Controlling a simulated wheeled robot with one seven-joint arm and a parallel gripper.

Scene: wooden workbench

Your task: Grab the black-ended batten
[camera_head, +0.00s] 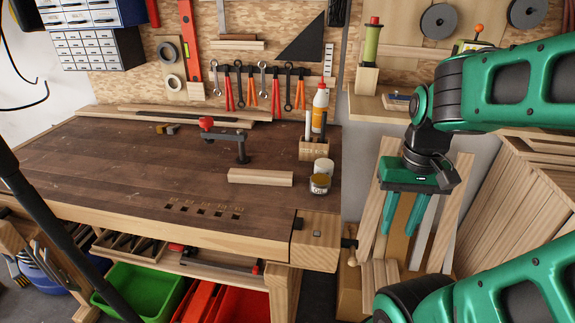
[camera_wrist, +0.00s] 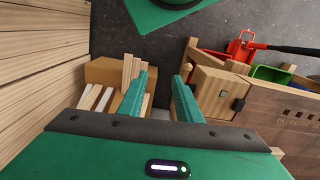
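My gripper (camera_head: 406,232) hangs pointing down to the right of the workbench, in front of upright battens. In the wrist view its two green fingers (camera_wrist: 160,95) are apart with nothing between them. Several pale battens (camera_head: 453,212) stand on both sides of the gripper in the head view. In the wrist view some batten ends (camera_wrist: 130,70) show beside the left finger and a brown box. I cannot make out a black end on any batten. The gripper hides part of the group. More long battens (camera_head: 200,111) lie along the back of the bench.
The workbench (camera_head: 110,165) holds a clamp (camera_head: 222,137), a short wood block (camera_head: 260,177), jars (camera_head: 320,184) and a glue bottle (camera_head: 320,105). Its vise (camera_head: 315,240) sticks out left of the gripper. Stacked timber (camera_head: 535,205) leans on the right.

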